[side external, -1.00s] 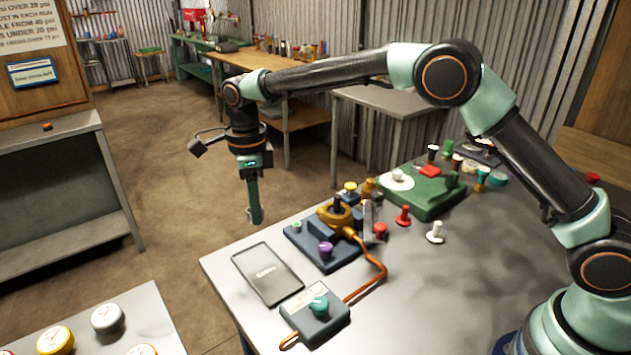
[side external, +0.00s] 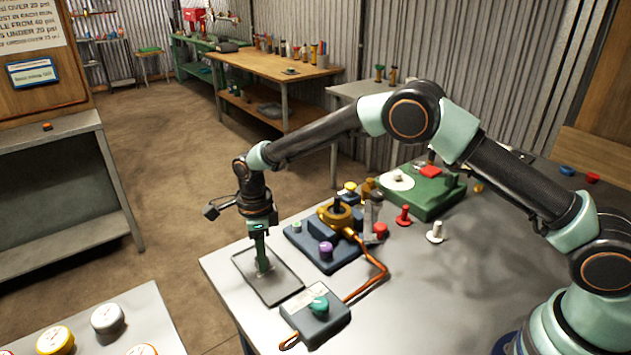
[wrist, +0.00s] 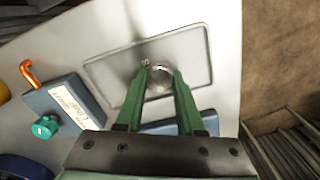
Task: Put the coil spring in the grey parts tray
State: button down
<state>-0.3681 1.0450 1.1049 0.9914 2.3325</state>
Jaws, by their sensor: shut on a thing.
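The grey parts tray (side external: 282,291) lies flat near the table's front left corner; it also shows in the wrist view (wrist: 105,75). My gripper (side external: 264,270) points down over the middle of the tray, with its tips low. In the wrist view my gripper (wrist: 160,76) is shut on a small, round, shiny metal piece, which I take to be the coil spring (wrist: 158,77). The side view hides the spring behind the fingers. I cannot tell whether it touches the tray floor.
A blue-grey box with a teal knob (side external: 318,306) stands right in front of the tray. A dark blue base with a brass fitting and purple knob (side external: 326,249) is beside the tray. An orange tube (side external: 374,279) joins them. A green block (side external: 425,195) stands farther back.

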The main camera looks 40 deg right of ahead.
jog(key=shift+f, duration=0.1)
jog(key=c, duration=0.5)
grip_release()
